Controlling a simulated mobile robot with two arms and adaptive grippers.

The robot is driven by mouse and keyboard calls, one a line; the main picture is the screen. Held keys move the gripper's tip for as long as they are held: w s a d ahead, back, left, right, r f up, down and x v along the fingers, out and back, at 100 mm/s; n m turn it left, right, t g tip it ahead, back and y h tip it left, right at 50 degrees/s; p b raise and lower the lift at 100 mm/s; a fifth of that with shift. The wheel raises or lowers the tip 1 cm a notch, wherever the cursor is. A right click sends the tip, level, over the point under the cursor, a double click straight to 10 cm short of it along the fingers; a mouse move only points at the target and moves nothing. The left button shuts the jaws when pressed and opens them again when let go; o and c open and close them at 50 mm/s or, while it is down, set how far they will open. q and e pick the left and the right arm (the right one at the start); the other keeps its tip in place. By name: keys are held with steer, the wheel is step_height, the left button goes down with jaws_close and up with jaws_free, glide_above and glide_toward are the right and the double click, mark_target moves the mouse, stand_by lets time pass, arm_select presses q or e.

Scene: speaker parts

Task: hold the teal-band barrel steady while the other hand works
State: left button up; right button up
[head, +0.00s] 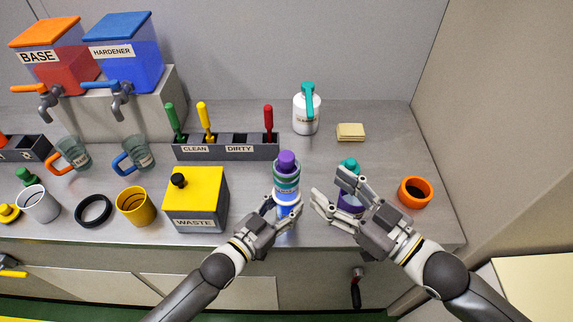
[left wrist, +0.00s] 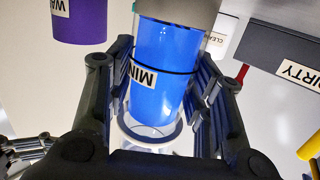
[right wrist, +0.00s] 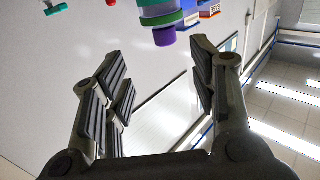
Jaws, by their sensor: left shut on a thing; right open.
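The teal-band barrel (head: 286,183) stands upright near the front of the counter, with a purple top, pale and teal bands and a blue lower part. My left gripper (head: 284,204) is shut around its lower part. In the left wrist view the blue, labelled barrel body (left wrist: 165,60) sits between both fingers. I cannot tell whether its base touches the counter. My right gripper (head: 335,190) is open and empty, to the right of the barrel and apart from it. The right wrist view shows the barrel's purple end (right wrist: 165,36) beyond its fingers.
A purple container with a teal top (head: 350,203) is partly hidden behind my right gripper. A yellow waste box (head: 196,195) stands left of the barrel. The clean/dirty rack (head: 225,152), a white teal-topped bottle (head: 306,112) and a sponge (head: 350,132) are behind. An orange cup (head: 415,192) is right.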

mark_target(292, 160)
steer(key=x, duration=1.2)
steer(key=shift+s+a+r, duration=0.25)
steer(key=shift+r, duration=0.1)
jaws_close()
steer(key=c, duration=0.7)
jaws_free()
jaws_close()
steer(key=shift+r, duration=0.15)
steer(key=shift+r, duration=2.35)
steer(key=shift+r, duration=0.1)
